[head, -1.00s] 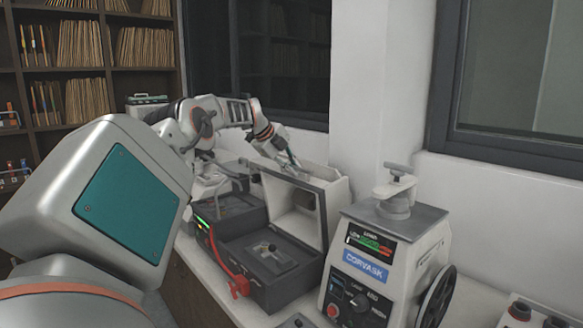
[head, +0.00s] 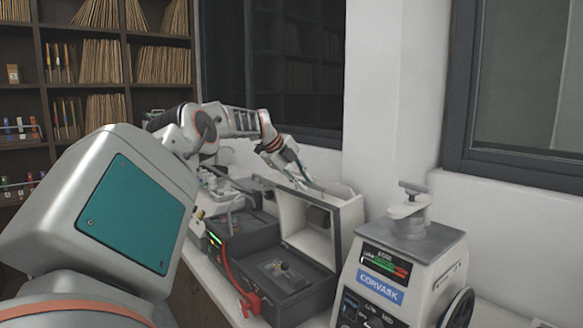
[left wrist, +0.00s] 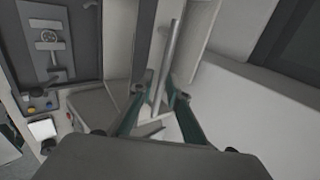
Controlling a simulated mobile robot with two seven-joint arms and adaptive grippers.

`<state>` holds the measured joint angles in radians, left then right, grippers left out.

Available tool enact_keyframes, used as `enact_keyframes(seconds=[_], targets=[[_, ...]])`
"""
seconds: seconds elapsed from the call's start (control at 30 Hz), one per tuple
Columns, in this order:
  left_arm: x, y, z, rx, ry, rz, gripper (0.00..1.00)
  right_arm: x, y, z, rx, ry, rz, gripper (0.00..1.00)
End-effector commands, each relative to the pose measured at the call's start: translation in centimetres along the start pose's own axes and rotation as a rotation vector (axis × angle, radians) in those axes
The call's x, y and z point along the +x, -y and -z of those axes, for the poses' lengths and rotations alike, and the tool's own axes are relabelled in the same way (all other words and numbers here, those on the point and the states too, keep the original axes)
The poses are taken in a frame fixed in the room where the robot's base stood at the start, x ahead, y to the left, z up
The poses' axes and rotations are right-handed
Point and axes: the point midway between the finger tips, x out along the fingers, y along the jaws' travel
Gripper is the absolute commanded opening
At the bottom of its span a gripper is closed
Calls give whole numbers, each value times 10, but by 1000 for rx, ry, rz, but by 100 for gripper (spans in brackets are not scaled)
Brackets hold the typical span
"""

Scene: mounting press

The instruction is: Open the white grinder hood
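The white grinder hood (head: 306,238) stands raised, its pale hollow inside facing the front, at the back of the dark grey grinder base (head: 283,286). My left gripper (head: 309,178) is behind the hood's upper edge, coming in from the left. In the left wrist view, its two fingertips (left wrist: 163,88) are apart on either side of a grey bar (left wrist: 172,50), with gaps visible beside the bar. The hood also shows as a pale edge in the left wrist view (left wrist: 198,35). My right gripper is not in view.
A Corvask press (head: 400,270) with a top knob stands close at the right of the grinder. The wall and window (head: 520,90) are close behind. A shelf (head: 100,35) stands at the back left.

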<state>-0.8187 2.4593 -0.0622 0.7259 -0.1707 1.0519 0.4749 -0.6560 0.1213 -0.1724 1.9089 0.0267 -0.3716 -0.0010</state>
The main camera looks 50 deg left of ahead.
Motion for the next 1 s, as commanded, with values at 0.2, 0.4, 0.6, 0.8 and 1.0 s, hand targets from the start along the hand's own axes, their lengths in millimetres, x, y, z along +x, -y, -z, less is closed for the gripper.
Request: enact_keyframes(seconds=[0.2,0.4,0.6,0.8,1.0], targets=[[-40,1,0,1,1,4,15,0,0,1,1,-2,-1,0],[-72,1,-1,1,2,4,15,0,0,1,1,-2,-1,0],[-90,0,-1,1,2,2,15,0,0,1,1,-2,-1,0],[-94,0,-1,1,2,1,15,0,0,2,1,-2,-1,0],[-94,0,-1,1,2,1,15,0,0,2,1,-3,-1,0]])
